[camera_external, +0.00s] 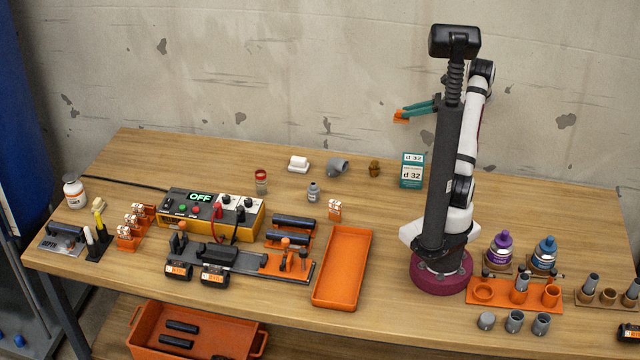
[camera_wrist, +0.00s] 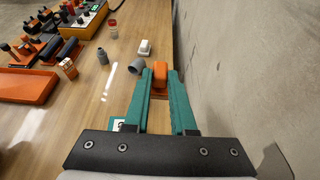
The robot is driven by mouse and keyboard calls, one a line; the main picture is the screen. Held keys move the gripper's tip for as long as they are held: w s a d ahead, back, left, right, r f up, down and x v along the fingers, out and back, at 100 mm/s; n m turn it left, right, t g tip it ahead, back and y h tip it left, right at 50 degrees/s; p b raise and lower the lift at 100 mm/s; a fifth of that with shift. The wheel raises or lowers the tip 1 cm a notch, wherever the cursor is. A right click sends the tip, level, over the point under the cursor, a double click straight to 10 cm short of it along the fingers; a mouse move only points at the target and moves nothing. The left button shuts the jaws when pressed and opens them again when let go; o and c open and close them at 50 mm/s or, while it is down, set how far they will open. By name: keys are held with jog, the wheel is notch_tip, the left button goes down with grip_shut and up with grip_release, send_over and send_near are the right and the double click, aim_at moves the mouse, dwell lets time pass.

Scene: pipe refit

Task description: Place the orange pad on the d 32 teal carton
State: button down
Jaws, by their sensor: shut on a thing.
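My gripper (camera_external: 403,115) is raised high above the back of the table, its teal fingers pointing left in the external view. It is shut on the orange pad (camera_external: 399,118), which sits between the fingertips. In the wrist view the orange pad (camera_wrist: 157,84) shows at the ends of the fingers of my gripper (camera_wrist: 160,85). The d 32 teal carton (camera_external: 411,171) stands upright on the table, below and slightly right of the fingertips in the external view. In the wrist view only part of the carton (camera_wrist: 117,125) shows beside the left finger; the rest is hidden.
A grey pipe elbow (camera_external: 338,167), a white block (camera_external: 298,164) and a small brown part (camera_external: 374,168) stand left of the carton. The concrete wall (camera_wrist: 250,60) is close behind. An orange tray (camera_external: 342,267) lies in front. The table around the carton is fairly clear.

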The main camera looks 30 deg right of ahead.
jog(key=s+d+r, duration=0.1)
jog(key=s+d, duration=0.1)
jog(key=s, duration=0.7)
jog(key=s+d+r, duration=0.2)
jog(key=s+d, duration=0.1)
jog(key=s, duration=0.6)
send_over(423, 159)
notch_tip(423, 159, down, 7)
jog(key=shift+s+f, duration=0.1)
jog(key=shift+f, duration=0.1)
notch_tip(423, 159, down, 3)
jog(key=shift+a+f, duration=0.1)
jog(key=shift+f, duration=0.4)
jog(key=c, duration=0.7)
grip_release()
jog(key=shift+f, duration=0.1)
jog(key=shift+c, duration=0.2)
